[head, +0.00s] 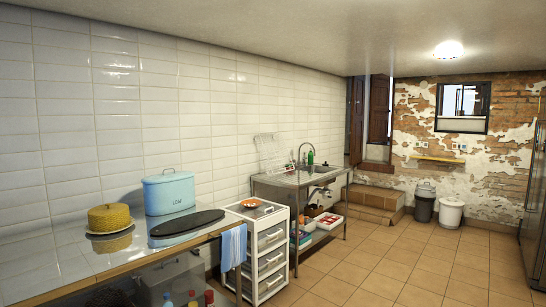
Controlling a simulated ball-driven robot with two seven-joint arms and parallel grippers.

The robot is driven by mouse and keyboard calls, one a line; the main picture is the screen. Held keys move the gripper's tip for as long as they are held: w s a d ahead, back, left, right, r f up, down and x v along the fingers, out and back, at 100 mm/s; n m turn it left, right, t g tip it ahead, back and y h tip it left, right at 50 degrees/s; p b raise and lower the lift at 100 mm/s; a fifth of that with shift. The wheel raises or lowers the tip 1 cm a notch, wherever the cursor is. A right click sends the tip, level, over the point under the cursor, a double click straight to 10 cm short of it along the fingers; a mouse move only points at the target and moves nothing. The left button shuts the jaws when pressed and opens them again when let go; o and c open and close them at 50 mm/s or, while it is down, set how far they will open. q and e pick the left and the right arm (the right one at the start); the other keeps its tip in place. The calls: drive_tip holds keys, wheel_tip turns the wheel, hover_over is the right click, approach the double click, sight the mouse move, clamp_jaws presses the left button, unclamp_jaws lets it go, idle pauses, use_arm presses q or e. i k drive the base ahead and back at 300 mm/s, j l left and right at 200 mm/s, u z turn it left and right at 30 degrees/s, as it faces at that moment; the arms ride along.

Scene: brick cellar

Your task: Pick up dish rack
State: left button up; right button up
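A white wire dish rack (271,152) stands tilted up against the tiled wall. It is at the left end of the metal sink unit (290,181), beside the basin and tap. It looks small and far off in the head view. Neither of my grippers is in view, so nothing shows of what they hold.
A counter (70,262) at front left bears a blue tin (168,191), a yellow woven dome (109,217) and a dark oval board (187,222). A white drawer unit (270,262) stands before the sink. Bins (451,213) stand far back. Tiled floor (400,270) is clear at right.

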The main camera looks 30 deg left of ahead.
sight(256, 139)
drive_tip(key=i+u, duration=0.3)
drive_tip(key=i, duration=1.7)
drive_tip(key=i+z, duration=0.2)
drive_tip(key=i, duration=0.85)
drive_tip(key=i+j+z, duration=0.1)
drive_tip(key=i+z, duration=0.15)
drive_tip(key=i, duration=0.8)
drive_tip(key=i+j+u, duration=0.2)
drive_tip(key=i+u, duration=0.2)
drive_tip(key=i, duration=0.3)
drive_tip(key=i+u, duration=0.4)
drive_tip(key=i, duration=0.25)
drive_tip(key=i+l+u, duration=0.25)
drive_tip(key=i+u, duration=0.15)
drive_tip(key=i, duration=0.3)
